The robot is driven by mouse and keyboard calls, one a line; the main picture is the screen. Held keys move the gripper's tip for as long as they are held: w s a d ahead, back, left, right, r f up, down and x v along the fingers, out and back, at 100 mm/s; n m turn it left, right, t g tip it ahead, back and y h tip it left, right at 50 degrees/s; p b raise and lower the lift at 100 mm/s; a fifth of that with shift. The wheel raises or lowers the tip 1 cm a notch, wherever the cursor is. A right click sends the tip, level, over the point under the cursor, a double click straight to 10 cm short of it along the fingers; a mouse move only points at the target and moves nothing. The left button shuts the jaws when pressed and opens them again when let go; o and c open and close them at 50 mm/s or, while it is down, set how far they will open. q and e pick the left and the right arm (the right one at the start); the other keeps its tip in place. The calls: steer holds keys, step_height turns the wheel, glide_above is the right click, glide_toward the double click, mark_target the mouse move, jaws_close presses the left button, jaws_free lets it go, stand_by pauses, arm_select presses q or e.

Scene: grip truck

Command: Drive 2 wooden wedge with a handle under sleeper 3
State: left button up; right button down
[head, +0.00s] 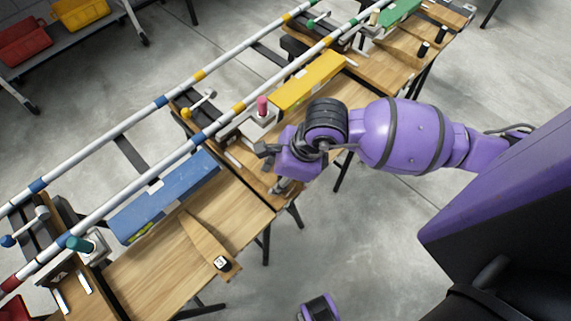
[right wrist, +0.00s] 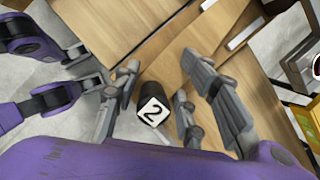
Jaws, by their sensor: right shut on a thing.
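My right gripper (head: 272,168) is low over the wooden table, beside the gap between the blue and yellow blocks. It is shut on the black handle (right wrist: 150,103) of a wedge; the handle's white end shows a 2. The gripper hides most of this wedge in the head view. A second wooden wedge (head: 205,240) with a black handle lies on the nearer table; its number is too small to read. Dark sleepers (head: 130,153) cross under the rails; no sleeper number is legible, so I cannot tell which is sleeper 3.
A blue block (head: 165,195), a yellow block (head: 308,80) and a green block (head: 400,12) stand beside the near striped rail (head: 140,190). A pink post (head: 262,105) stands near the gripper. More black handles (head: 423,48) are at the far right.

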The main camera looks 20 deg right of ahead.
mark_target(252, 163)
steer(key=shift+t, duration=0.3)
steer(key=w, duration=0.1)
steer(key=w+a, duration=0.1)
steer(key=w, duration=0.1)
steer(key=w+a+r, duration=0.1)
steer(key=w, duration=0.1)
steer(key=shift+w+b, duration=0.1)
steer(key=shift+b, duration=0.25)
steer(key=shift+w+a+f, duration=0.25)
steer(key=shift+w+a, duration=0.15)
steer(key=shift+w, duration=0.65)
steer(key=shift+w+a+b, duration=0.2)
steer(key=shift+w+b, duration=0.25)
steer(key=shift+w, duration=0.25)
arm_select(q)
steer(key=shift+f, duration=0.8)
arm_select(e)
steer(key=shift+w, duration=0.35)
arm_select(q)
steer(key=shift+s, duration=0.1)
arm_select(e)
steer(key=shift+r, duration=0.1)
steer(key=c, duration=1.6)
jaws_free()
steer(key=o, duration=0.5)
arm_select(q)
steer(key=shift+d, duration=0.1)
arm_select(e)
steer(key=shift+a, duration=0.1)
